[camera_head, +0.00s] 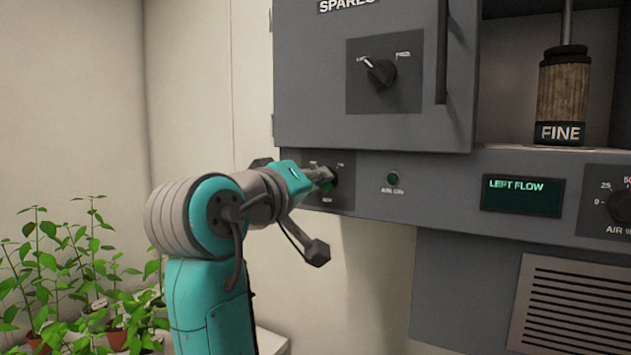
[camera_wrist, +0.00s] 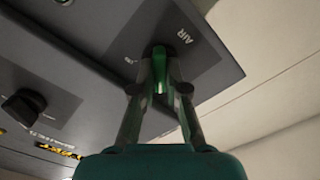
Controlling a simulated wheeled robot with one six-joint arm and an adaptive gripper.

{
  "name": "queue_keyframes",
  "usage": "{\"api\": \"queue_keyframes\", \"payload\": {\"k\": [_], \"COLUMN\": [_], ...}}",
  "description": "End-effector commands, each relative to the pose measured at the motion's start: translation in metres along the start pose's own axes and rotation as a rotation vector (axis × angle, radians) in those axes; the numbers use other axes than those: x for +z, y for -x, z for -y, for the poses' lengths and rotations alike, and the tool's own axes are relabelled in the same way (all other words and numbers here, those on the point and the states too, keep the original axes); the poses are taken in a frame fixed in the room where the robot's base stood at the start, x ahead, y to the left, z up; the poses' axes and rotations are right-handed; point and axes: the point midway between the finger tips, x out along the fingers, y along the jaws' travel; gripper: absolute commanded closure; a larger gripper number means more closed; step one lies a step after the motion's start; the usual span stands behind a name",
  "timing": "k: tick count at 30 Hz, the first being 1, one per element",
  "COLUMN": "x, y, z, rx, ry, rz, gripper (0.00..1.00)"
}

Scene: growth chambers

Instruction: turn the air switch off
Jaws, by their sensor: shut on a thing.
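The air switch is a dark knob (camera_head: 332,177) on a dark plate at the left end of the lower grey panel. In the head view my gripper (camera_head: 325,178) is at the knob and hides much of it. The knob's exact pointer direction is hidden. A green "AIR ON" lamp (camera_head: 392,179) sits right of the switch and looks dark green; whether it is lit is hard to tell.
Above is a "SPARES" door with another black knob (camera_head: 380,72) and a vertical handle (camera_head: 442,50). A display reading "LEFT FLOW" (camera_head: 522,196) and a dial (camera_head: 620,205) are to the right. Potted plants (camera_head: 75,280) stand at lower left.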

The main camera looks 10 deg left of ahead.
Motion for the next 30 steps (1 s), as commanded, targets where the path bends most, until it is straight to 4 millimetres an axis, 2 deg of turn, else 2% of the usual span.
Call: {"api": "queue_keyframes", "payload": {"k": [1,3,4,13,17,30], "x": [0.001,0.000,0.000,0.000,-0.001,0.000], "y": [0.000,0.000,0.000,0.001,0.010,0.090], "z": [0.002,0.001,0.001,0.001,0.001,0.002], "rx": [-0.002,-0.002,-0.002,-0.001,-0.001,-0.003], "ry": [0.002,0.002,0.002,0.000,0.000,-0.001], "rz": [0.002,0.001,0.001,0.000,-0.001,-0.002], "gripper": [0.85,0.67,0.62,0.62,0.62,0.62]}}
